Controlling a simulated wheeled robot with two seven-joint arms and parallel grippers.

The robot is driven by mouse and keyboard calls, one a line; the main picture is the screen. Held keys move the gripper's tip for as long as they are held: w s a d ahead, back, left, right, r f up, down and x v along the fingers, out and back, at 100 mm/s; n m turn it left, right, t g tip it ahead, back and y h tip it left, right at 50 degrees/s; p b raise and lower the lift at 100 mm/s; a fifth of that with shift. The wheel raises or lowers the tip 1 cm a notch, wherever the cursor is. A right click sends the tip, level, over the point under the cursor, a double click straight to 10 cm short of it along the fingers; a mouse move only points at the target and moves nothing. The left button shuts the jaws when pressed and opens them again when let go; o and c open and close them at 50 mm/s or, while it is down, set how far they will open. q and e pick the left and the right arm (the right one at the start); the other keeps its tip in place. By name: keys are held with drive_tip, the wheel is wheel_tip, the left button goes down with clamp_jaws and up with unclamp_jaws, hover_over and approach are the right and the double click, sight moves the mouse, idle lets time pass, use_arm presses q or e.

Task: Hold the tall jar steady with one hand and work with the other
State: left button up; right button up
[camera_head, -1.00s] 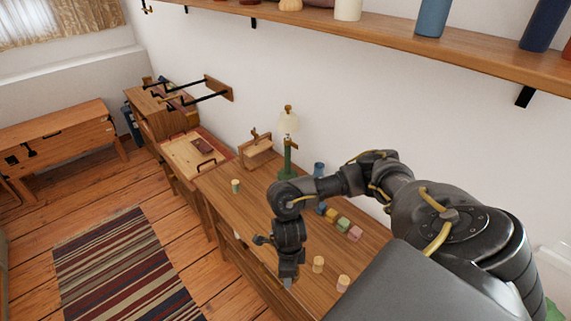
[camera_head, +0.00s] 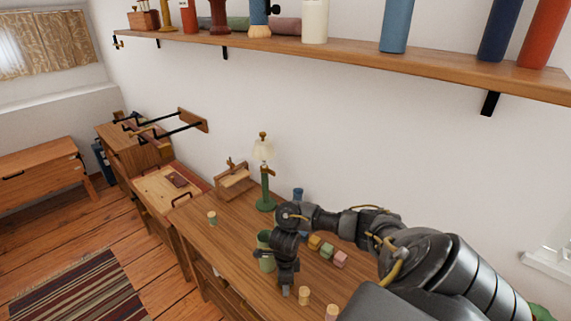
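A green cylindrical jar (camera_head: 265,262) stands on the wooden worktop (camera_head: 235,235), partly hidden behind my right wrist. A smaller blue vessel (camera_head: 298,193) stands farther back by the wall. I cannot tell for certain which one is the tall jar. My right gripper (camera_head: 286,290) comes in from the right and points down over the worktop, just right of the green jar in the picture. Its fingers are small and dark, and I cannot tell whether they are open or shut. I see nothing held in it. My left gripper is not in view.
Coloured blocks (camera_head: 327,250) lie right of the wrist. Small pale cylinders (camera_head: 304,295) stand near the front, another (camera_head: 212,218) at the left. A green lamp (camera_head: 265,190) and a wooden box (camera_head: 233,182) stand at the back. A long shelf (camera_head: 350,55) hangs above.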

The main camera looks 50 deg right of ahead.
drive_tip(key=shift+d+f, duration=0.15)
drive_tip(key=shift+f, duration=0.2)
wheel_tip(320, 180, down, 2)
drive_tip(key=shift+p, duration=0.45)
drive_tip(key=shift+d+f, duration=0.1)
drive_tip(key=shift+f, duration=0.25)
drive_tip(key=shift+w+f, duration=0.1)
drive_tip(key=shift+f, duration=0.05)
drive_tip(key=shift+f, duration=0.2)
drive_tip(key=o, duration=1.1)
drive_tip(key=shift+r, duration=0.15)
